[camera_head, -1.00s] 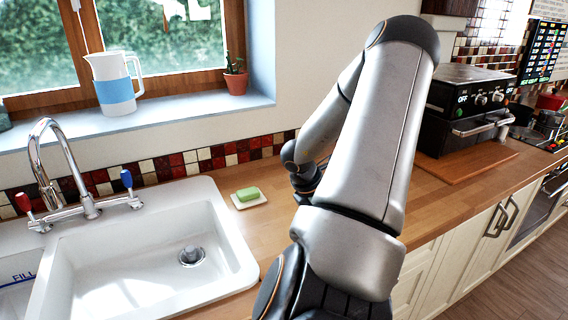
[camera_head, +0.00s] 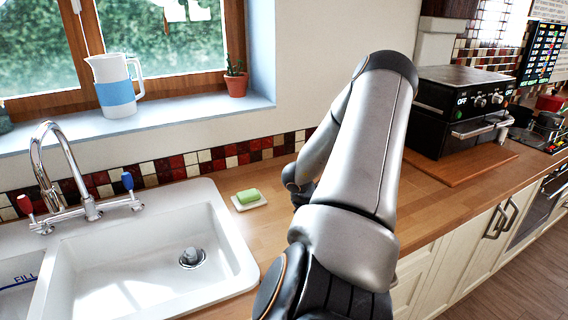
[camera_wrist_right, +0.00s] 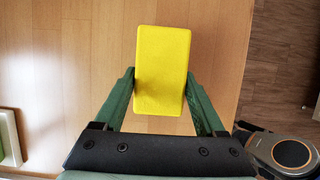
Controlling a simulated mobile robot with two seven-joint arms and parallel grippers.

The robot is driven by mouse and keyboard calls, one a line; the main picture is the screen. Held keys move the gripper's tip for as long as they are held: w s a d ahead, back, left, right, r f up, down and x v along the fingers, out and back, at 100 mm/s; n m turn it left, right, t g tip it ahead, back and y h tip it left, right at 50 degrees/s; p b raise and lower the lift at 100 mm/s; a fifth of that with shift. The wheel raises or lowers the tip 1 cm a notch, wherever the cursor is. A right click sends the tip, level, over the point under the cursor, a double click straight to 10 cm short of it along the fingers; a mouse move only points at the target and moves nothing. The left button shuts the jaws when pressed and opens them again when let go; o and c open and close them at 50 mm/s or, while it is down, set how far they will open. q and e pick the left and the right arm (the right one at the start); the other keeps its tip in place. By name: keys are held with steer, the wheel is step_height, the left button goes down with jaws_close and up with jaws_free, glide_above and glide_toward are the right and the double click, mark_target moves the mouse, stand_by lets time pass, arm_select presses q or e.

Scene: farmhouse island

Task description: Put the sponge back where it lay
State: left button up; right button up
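The yellow sponge (camera_wrist_right: 162,70) shows in the right wrist view, upright in the picture between the two green fingers of my right gripper (camera_wrist_right: 161,75). Both fingertips touch its long sides, and it hides the wood behind it. The gap between sponge and countertop cannot be judged. In the head view my right arm's forearm hides the gripper and the sponge. My left gripper is in neither view.
The wooden countertop (camera_head: 440,201) has bare room around the arm. A green soap bar on a white dish (camera_head: 240,207) lies left of the arm, beside the white sink (camera_head: 222,240). An oven (camera_head: 450,130) stands on a board at right.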

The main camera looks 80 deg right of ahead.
steer(key=o, duration=0.4)
steer(key=shift+c, duration=0.2)
steer(key=shift+r, duration=0.15)
steer(key=shift+r, duration=0.2)
steer(key=b+v, duration=0.1)
steer(key=v, duration=1)
steer(key=shift+r, duration=0.35)
steer(key=shift+w, duration=0.1)
